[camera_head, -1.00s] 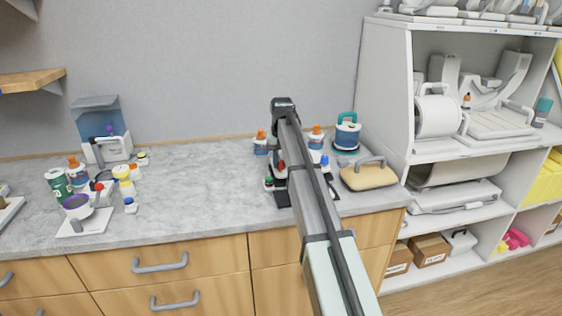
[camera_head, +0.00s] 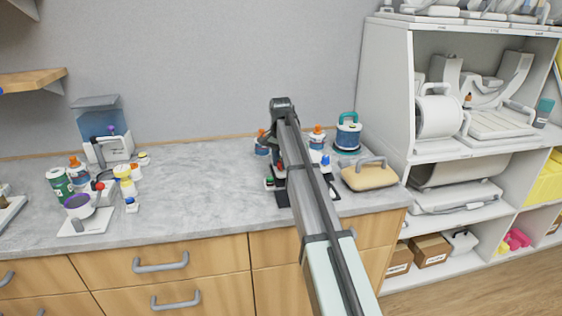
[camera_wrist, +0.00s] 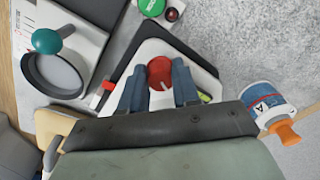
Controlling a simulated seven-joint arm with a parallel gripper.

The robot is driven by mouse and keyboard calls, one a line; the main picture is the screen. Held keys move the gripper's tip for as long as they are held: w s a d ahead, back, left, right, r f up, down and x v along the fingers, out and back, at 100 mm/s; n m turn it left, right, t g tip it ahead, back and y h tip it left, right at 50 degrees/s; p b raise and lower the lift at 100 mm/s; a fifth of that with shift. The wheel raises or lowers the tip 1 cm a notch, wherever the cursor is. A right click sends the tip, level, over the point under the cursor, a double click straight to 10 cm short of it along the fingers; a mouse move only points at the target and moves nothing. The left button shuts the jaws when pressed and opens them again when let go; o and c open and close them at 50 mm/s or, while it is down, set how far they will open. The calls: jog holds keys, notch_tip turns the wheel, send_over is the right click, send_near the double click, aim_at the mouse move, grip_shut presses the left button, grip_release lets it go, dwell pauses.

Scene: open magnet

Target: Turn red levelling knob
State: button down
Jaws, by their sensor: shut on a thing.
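The red levelling knob (camera_wrist: 159,70) shows in the wrist view as a round red top on a white device (camera_wrist: 203,76) with a dark edge. The blue fingers of my gripper (camera_wrist: 158,88) stand on either side of the knob and are shut on it. The knob's lower part is hidden between the fingers. In the head view my arm covers most of the device, and my gripper's fingers are hidden; a dark part of its base (camera_head: 283,198) shows left of the arm.
In the wrist view, a bottle with an orange cap (camera_wrist: 268,105) stands right of my gripper. A round dish with a teal knob (camera_wrist: 55,70) is at the left. A green round cap (camera_wrist: 151,6) is at the top. The middle of the grey counter (camera_head: 195,185) is clear.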

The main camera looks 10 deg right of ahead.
dwell(0.3)
jog(key=c, duration=0.8)
grip_release()
jog(key=r, duration=1.4)
jog(key=shift+s+a, duration=0.1)
jog(key=shift+s, duration=0.1)
jog(key=shift+f, duration=0.1)
